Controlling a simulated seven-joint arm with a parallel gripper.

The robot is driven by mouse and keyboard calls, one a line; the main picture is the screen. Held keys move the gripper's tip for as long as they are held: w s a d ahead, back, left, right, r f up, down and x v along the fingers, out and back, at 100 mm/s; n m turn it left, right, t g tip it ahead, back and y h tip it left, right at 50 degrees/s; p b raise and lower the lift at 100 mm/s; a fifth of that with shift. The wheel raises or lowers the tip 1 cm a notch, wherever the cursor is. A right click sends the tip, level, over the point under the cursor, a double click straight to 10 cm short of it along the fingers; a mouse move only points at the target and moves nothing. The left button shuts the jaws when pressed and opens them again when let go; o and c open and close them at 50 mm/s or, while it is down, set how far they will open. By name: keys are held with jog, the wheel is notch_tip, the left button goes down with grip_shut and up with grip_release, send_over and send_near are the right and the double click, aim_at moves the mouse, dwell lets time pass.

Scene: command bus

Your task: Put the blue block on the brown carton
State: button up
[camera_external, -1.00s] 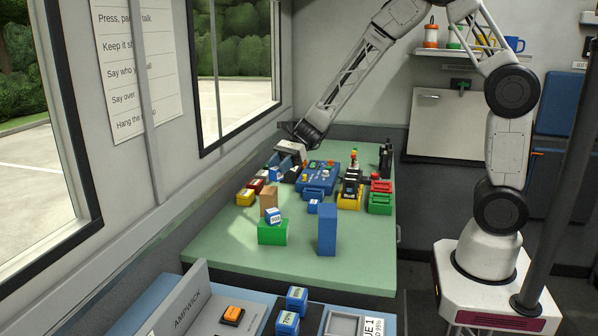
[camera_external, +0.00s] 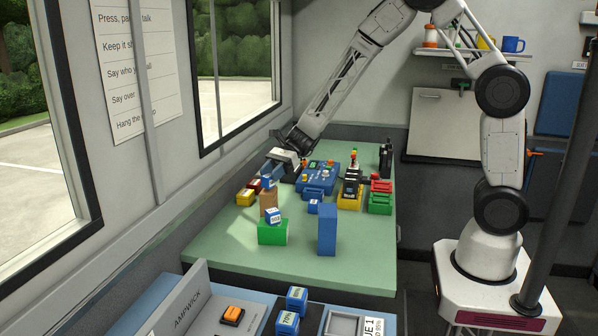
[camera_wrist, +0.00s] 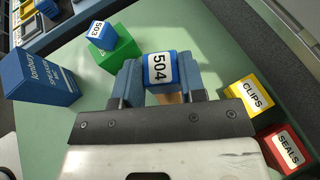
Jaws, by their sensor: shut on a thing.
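A small blue block (camera_external: 268,183) with a white label is between the fingers of my gripper (camera_external: 270,171). In the wrist view the blue block (camera_wrist: 160,70) reads "504", and the gripper (camera_wrist: 160,82) is shut on it from both sides. The brown carton (camera_external: 268,201) stands upright on the green table directly below the block in the external view. I cannot tell whether the block touches its top. In the wrist view only a sliver of the brown carton (camera_wrist: 171,98) shows behind the block; the rest is hidden.
A green box (camera_external: 272,233) with a second block, "503" (camera_external: 274,215), on it stands just in front. A tall blue box (camera_external: 327,230) is to the right. Yellow "CLIPS" (camera_wrist: 250,97) and red "SEALS" (camera_wrist: 286,147) boxes are close by. The table's front is clear.

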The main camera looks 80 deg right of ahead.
jog(key=shift+f, duration=0.45)
jog(key=shift+f, duration=0.15)
jog(key=o, duration=0.9)
jog(key=shift+d+r, duration=0.1)
jog(key=shift+r, duration=0.1)
jog(key=shift+v, duration=5.9)
jog(key=shift+s+r, duration=0.1)
jog(key=shift+s, duration=0.1)
